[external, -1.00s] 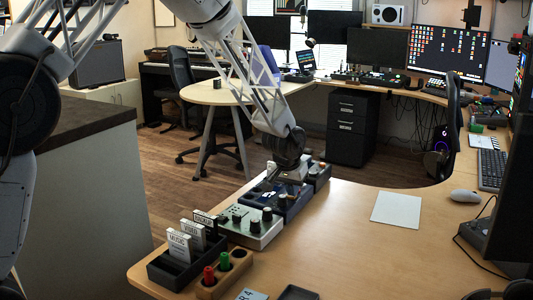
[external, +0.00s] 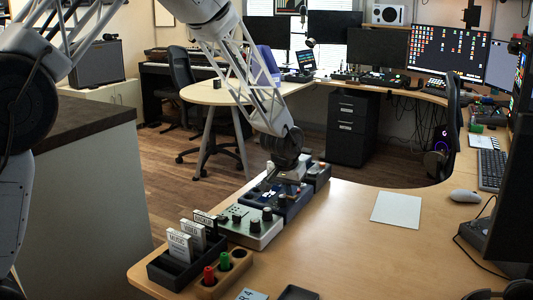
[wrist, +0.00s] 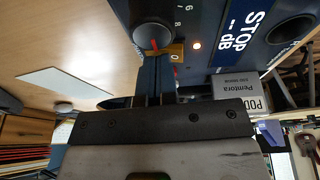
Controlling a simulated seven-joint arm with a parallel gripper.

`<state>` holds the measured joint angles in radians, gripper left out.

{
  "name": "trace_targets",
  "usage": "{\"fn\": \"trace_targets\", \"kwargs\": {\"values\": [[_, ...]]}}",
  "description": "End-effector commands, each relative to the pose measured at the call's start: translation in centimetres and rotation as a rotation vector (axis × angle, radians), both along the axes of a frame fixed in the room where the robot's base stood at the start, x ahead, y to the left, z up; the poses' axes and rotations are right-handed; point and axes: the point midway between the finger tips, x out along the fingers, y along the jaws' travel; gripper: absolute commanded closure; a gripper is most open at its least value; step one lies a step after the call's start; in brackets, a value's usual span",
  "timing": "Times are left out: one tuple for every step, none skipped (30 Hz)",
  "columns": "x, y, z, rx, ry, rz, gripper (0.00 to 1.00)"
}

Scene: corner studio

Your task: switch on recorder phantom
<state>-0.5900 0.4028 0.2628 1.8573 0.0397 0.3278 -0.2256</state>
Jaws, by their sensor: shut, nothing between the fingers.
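The recorder is the dark blue device in the wrist view (wrist: 225,30), with a display reading "STOP -- dB", a knob with a red pointer (wrist: 153,36) and a small glowing light (wrist: 197,45). In the external view it seems to be the dark blue box (external: 291,209) under my gripper. My gripper (wrist: 158,58) is shut and empty, its fingertips just beside the knob and a small yellow-orange part (wrist: 177,52). I cannot tell whether the tips touch the panel. No phantom label is readable; the fingers hide part of the panel.
A grey mixer-like box with knobs (external: 250,234) stands in front of the recorder. Nearer are a dark rack with labelled cases (external: 176,270) and a wooden holder (external: 226,280) with red and green pieces. A white sheet (external: 397,209) lies right; the desk around it is clear.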

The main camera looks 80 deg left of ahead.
Motion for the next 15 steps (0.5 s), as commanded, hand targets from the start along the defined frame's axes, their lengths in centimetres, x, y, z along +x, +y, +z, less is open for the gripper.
{"fn": "trace_targets", "kwargs": {"values": [[-0.12, 0.14, 0.10, 0.000, 0.000, 0.000, 1.00], [-0.20, 0.20, 0.13, 0.000, 0.000, 0.000, 1.00], [-0.28, 0.29, 0.18, 0.001, -0.001, 0.000, 1.00], [-0.34, 0.35, 0.21, 0.001, -0.001, 0.000, 1.00], [-0.39, 0.40, 0.24, 0.001, -0.001, 0.000, 1.00], [-0.45, 0.46, 0.26, 0.001, -0.001, 0.000, 1.00], [-0.48, 0.50, 0.28, 0.001, -0.001, 0.000, 1.00], [-0.50, 0.52, 0.31, 0.001, -0.001, 0.000, 1.00], [-0.54, 0.54, 0.31, 0.001, -0.001, 0.000, 1.00], [-0.54, 0.55, 0.31, 0.001, -0.001, 0.000, 1.00], [-0.55, 0.56, 0.31, 0.001, -0.001, 0.000, 1.00], [-0.54, 0.55, 0.31, 0.001, -0.001, 0.000, 1.00], [-0.54, 0.55, 0.31, 0.001, -0.001, 0.000, 1.00], [-0.54, 0.55, 0.31, 0.001, -0.001, 0.000, 1.00], [-0.53, 0.55, 0.31, 0.001, -0.001, 0.000, 1.00]]}}
